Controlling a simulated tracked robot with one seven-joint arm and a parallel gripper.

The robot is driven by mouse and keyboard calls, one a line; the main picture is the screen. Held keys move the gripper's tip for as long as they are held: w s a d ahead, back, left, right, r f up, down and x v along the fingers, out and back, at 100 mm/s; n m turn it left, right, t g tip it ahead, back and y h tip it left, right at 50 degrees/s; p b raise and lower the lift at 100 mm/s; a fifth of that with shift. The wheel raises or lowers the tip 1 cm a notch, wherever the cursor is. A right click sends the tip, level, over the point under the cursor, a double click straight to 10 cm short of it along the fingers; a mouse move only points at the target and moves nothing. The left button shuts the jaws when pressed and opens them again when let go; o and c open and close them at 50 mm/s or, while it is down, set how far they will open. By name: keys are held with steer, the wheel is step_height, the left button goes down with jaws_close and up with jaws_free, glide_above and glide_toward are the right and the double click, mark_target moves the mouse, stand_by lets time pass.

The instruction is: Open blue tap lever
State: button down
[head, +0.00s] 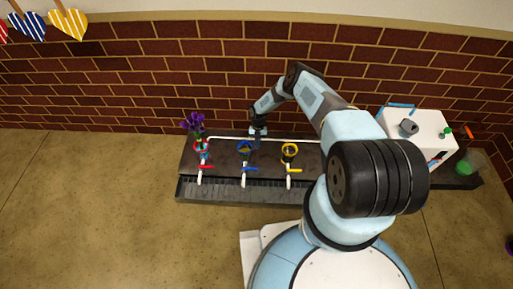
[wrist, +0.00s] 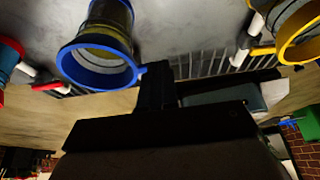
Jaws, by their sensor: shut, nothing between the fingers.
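The blue tap lever (head: 251,169) is on the middle of three taps at the front of the station, in the head view. It sits above a white spout (head: 243,181). I cannot make it out in the wrist view. The blue-rimmed vase (head: 245,150) stands just behind that tap, and its blue rim is large in the wrist view (wrist: 75,72). My gripper (head: 257,143) is behind and slightly right of this vase, apart from the lever. In the wrist view my gripper (wrist: 155,72) is shut and empty, close beside the blue rim.
A red-rimmed vase (head: 201,147) with purple flowers (head: 193,124) stands left, a yellow-rimmed vase (head: 289,151) right. The red lever (head: 207,167) and yellow lever (head: 295,171) flank the blue one. A white pipe (head: 225,138) runs behind. A brick wall (head: 150,80) closes the back.

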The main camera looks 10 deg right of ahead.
mark_target(250, 169)
steer(key=x, duration=0.7)
steer(key=shift+s+f, duration=0.1)
steer(key=shift+f, duration=0.25)
steer(key=shift+s+a+f, duration=0.1)
steer(key=shift+s+a, duration=0.1)
steer(key=shift+s, duration=0.85)
steer(key=shift+s+a, duration=0.2)
steer(key=shift+s, duration=0.85)
